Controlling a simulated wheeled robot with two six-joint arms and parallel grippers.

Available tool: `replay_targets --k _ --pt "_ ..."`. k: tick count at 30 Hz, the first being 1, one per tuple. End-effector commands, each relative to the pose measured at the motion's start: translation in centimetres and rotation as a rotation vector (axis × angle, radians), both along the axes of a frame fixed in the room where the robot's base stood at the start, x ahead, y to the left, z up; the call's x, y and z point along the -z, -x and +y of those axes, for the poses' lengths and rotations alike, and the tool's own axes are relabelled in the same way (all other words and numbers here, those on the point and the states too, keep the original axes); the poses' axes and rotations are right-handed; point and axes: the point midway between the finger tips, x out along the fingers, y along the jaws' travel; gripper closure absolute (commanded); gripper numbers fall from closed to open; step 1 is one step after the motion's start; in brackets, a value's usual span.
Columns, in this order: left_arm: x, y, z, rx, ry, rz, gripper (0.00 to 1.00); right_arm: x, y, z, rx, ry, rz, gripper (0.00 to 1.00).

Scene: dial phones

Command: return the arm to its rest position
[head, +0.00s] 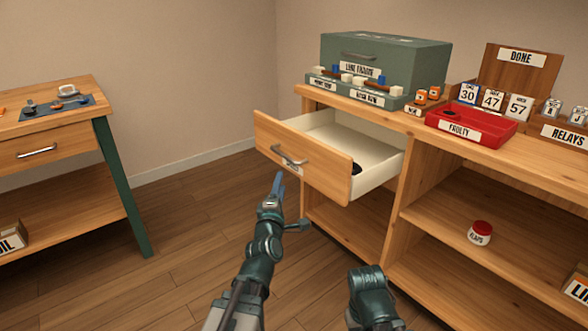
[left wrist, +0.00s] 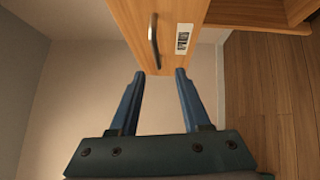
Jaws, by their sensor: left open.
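My left gripper (head: 278,186) is in front of the pulled-out drawer (head: 303,160) in the head view, just below its metal handle (head: 289,155). In the left wrist view its two blue fingers (left wrist: 156,76) are apart with nothing between them. The drawer front and handle (left wrist: 153,42) show beyond the fingertips there, clear of the fingers. My right arm (head: 370,292) shows only in part at the bottom of the head view; its gripper cannot be made out.
The drawer sticks out from the wooden bench, with a small dark object (head: 356,169) inside. A red FAULTY tray (head: 470,125) and a green case (head: 385,58) stand on the bench top. A second table (head: 60,130) stands at left. Open floor lies between them.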

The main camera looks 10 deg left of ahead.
Motion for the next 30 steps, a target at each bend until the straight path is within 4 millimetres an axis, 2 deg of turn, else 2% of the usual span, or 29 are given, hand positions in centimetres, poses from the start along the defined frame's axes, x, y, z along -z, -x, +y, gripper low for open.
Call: replay_targets --k 2,4,7,9,13,17,21,26,30 --pt "0.7 -0.2 -2.1 0.053 -0.07 0.067 0.53 -0.6 0.0 0.0 -0.001 0.0 0.0 0.5" --pt "2.2 -0.1 -4.9 0.132 -0.183 0.167 0.53 -1.3 0.0 0.0 -0.001 0.0 0.0 0.5" --pt "5.4 1.1 -9.6 0.29 -0.408 0.345 0.53 -2.5 0.0 0.0 -0.003 0.001 0.0 0.5" --pt "7.9 2.7 -12.5 0.412 -0.578 0.469 0.53 -3.2 0.0 0.0 -0.004 0.001 0.0 0.5" --pt "12.1 7.0 -16.0 0.65 -0.889 0.679 0.53 -4.5 0.0 0.0 -0.006 0.001 0.001 0.5" --pt "15.2 12.4 -17.4 0.896 -1.171 0.864 0.53 -5.7 0.0 0.0 -0.008 0.002 0.001 0.5" --pt "16.6 17.5 -17.1 1.119 -1.39 1.013 0.53 -6.6 0.0 0.0 -0.009 0.002 0.001 0.5" --pt "16.8 22.2 -16.1 1.337 -1.561 1.147 0.53 -7.5 0.0 -0.1 -0.01 0.002 0.001 0.5" --pt "16.0 25.9 -15.0 1.519 -1.671 1.251 0.53 -8.3 0.0 -0.1 -0.011 0.003 0.001 0.5"
